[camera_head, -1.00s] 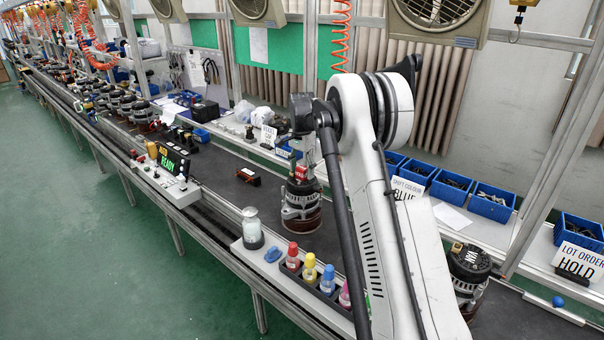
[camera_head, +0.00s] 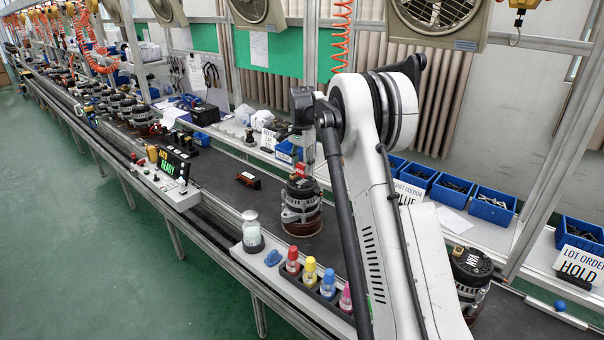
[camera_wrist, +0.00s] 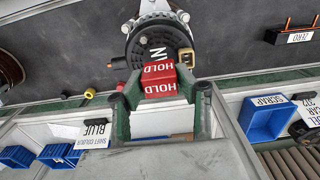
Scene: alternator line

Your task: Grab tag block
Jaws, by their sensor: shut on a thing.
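A red tag block (camera_wrist: 160,79) marked HOLD sits between the fingers of my gripper (camera_wrist: 160,92) in the wrist view. My gripper is shut on it. In the head view the red block (camera_head: 301,171) shows at the top of an alternator (camera_head: 301,207) that stands upright on the dark belt. The alternator also shows in the wrist view (camera_wrist: 157,37), just beyond the block. I cannot tell whether the block touches the alternator's top. The fingers are too small to make out in the head view.
A small black-and-orange block (camera_head: 248,180) lies on the belt. Another alternator (camera_head: 470,279) stands to the right. Blue bins (camera_head: 491,206) line the back shelf beside a HOLD sign (camera_head: 579,264).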

